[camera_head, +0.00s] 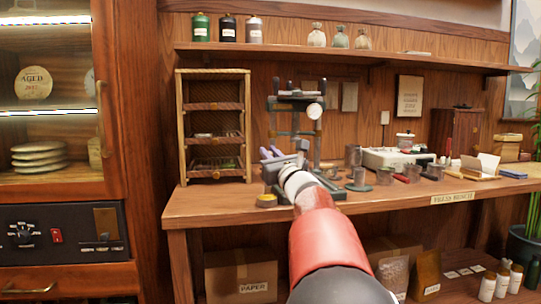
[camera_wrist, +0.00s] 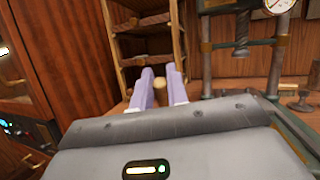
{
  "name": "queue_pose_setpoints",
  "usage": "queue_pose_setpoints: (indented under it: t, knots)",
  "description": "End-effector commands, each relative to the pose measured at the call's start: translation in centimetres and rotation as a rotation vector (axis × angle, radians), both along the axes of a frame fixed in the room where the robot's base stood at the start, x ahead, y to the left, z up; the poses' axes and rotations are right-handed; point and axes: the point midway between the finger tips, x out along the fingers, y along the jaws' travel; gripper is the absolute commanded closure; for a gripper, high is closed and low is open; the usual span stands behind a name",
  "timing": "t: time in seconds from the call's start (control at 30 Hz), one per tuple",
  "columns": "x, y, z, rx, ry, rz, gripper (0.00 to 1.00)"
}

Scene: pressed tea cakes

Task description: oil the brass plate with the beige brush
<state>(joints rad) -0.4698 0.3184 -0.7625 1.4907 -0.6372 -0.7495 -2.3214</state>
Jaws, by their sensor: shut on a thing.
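My gripper (camera_head: 270,153) is above the left end of the bench, in front of the press, with its lilac fingers pointing away to the left. In the wrist view the fingers (camera_wrist: 160,88) stand on either side of a small beige piece (camera_wrist: 160,86), which looks like part of the beige brush; its bristles are hidden. A brass-coloured rectangular plate (camera_head: 106,222) is on the dark panel at the far left, well apart from my gripper. I cannot tell for certain that it is the brass plate of the task.
A wicker rack (camera_head: 180,127) stands behind my gripper, and the press (camera_head: 297,97) is close on its right. A small yellow tin (camera_head: 266,200) sits at the bench's front edge. Cups and a white tray (camera_head: 385,157) fill the middle of the bench (camera_head: 220,194). A glass-fronted cabinet (camera_head: 112,100) stands left.

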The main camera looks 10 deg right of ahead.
Motion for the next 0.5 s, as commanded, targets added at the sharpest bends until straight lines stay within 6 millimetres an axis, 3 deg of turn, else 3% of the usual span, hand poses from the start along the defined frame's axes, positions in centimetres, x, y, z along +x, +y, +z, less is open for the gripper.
queue_pose_setpoints:
  t: [0.5]
  knots:
    - [-0.01,-0.01,-0.48,0.0,0.0,0.0,1.0]
